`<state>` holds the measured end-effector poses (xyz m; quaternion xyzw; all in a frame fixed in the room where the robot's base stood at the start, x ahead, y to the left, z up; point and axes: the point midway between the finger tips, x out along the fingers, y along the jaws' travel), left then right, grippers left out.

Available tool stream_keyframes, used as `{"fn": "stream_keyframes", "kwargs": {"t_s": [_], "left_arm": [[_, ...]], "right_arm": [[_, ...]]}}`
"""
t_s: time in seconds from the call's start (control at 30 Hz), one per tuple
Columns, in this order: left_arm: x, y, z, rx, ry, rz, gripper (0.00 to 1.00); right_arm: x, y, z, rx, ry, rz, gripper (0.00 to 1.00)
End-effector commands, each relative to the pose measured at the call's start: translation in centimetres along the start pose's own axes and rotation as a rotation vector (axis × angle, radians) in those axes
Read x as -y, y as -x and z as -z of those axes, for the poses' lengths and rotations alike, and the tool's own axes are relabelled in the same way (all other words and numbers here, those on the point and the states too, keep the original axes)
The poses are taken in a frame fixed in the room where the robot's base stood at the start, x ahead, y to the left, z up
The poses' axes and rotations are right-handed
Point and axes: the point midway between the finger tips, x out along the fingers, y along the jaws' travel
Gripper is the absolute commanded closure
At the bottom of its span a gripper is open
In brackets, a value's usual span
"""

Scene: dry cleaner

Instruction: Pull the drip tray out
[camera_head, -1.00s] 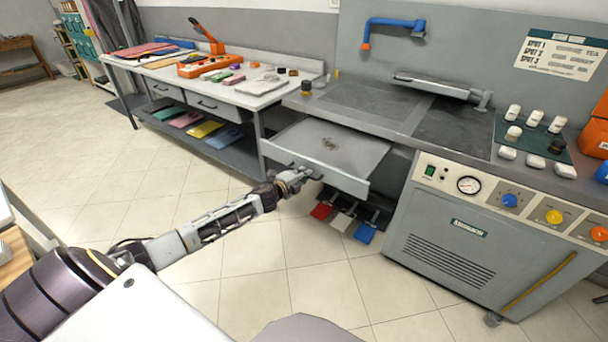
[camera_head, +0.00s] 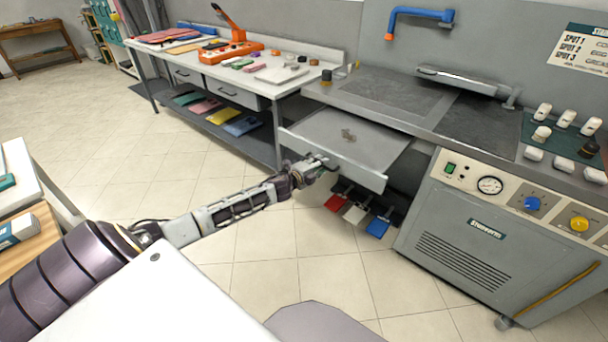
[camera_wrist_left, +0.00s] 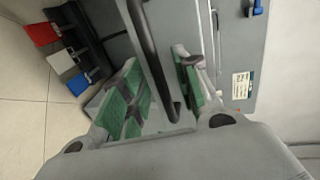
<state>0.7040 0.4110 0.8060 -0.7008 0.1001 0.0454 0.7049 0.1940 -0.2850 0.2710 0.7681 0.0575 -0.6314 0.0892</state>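The drip tray (camera_head: 352,138) is a flat grey tray with a raised front panel and a dark stain on it. It sticks well out from under the grey counter of the spotting unit. My left gripper (camera_head: 318,168) is at the tray's front, at its handle. In the left wrist view, the dark bar handle (camera_wrist_left: 152,55) runs between the green-padded fingers of the left gripper (camera_wrist_left: 163,88), which look closed around it. The exact contact is partly hidden. My right gripper is not in view.
The spotting unit's cabinet (camera_head: 480,245) with knobs and a gauge stands right of the tray. A work table (camera_head: 290,88) with tools stands to the left. The tiled floor in front is clear.

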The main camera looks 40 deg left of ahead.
Motion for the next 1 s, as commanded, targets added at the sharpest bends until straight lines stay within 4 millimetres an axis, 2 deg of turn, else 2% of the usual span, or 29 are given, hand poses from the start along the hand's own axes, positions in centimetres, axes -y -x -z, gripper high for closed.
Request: {"fn": "stream_keyframes", "kwargs": {"t_s": [1.0], "left_arm": [[-0.1, 6.2, 0.0, -0.001, 0.0, -0.001, 0.68]], "right_arm": [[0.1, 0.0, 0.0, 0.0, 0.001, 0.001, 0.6]]}}
